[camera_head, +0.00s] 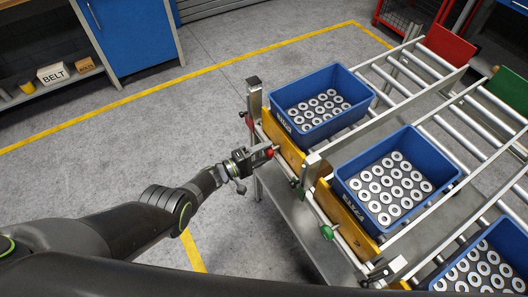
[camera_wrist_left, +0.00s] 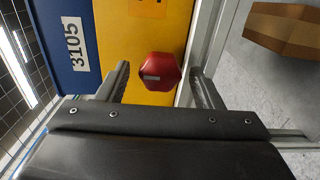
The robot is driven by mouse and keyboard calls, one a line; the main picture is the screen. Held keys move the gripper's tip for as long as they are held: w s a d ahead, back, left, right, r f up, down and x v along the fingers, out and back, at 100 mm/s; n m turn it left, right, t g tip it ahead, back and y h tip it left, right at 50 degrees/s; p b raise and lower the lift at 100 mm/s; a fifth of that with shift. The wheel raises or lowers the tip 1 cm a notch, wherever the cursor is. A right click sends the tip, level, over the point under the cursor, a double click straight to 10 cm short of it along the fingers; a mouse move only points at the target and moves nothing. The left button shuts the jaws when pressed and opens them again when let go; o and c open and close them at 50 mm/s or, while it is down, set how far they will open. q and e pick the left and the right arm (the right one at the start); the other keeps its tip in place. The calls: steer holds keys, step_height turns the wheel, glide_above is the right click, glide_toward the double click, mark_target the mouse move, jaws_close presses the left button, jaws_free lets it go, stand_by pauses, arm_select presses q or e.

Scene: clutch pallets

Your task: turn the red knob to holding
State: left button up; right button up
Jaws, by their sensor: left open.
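The red knob (camera_wrist_left: 160,74) is faceted, with a small grey mark on its face, in front of a yellow panel (camera_wrist_left: 154,30). In the wrist view it lies between the two fingers of my left gripper (camera_head: 263,154), with a gap on each side. My left gripper is open and points at the knob. In the head view only a bit of the red knob (camera_head: 270,153) shows at the fingertips, at the front of the rack. I cannot read a holding mark. My right gripper is not in view.
Blue bins (camera_head: 362,84) of metal rings stand on the roller rack (camera_head: 419,66). A green knob (camera_head: 327,232) is on the front rail, nearer me. Rack posts (camera_head: 254,97) stand near the gripper. A cardboard box (camera_wrist_left: 285,28) shows at right in the wrist view. The floor left is clear.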

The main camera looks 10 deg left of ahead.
arm_select(q)
steer(key=p+v, duration=0.4)
steer(key=v, duration=1.3)
steer(key=shift+a+p, duration=0.15)
steer(key=shift+p, duration=0.2)
steer(key=s+a+f+m+y, duration=0.1)
steer(key=s+a+f+y, duration=0.4)
steer(key=s+f+y, duration=0.3)
steer(key=s+a+f+m+y, duration=0.1)
steer(key=s+a+f+y, duration=0.55)
steer(key=f, duration=0.35)
steer(key=s+f+m+g, duration=0.2)
steer(key=s+f+g, duration=0.1)
steer(key=s, duration=1)
steer(key=s+f+m+g+y, duration=0.1)
steer(key=s+f+g, duration=0.3)
steer(key=s, duration=0.9)
steer(key=shift+s+d+f+m+g, duration=0.2)
steer(key=shift+f+m+g, duration=0.1)
steer(key=shift+m+g, duration=0.75)
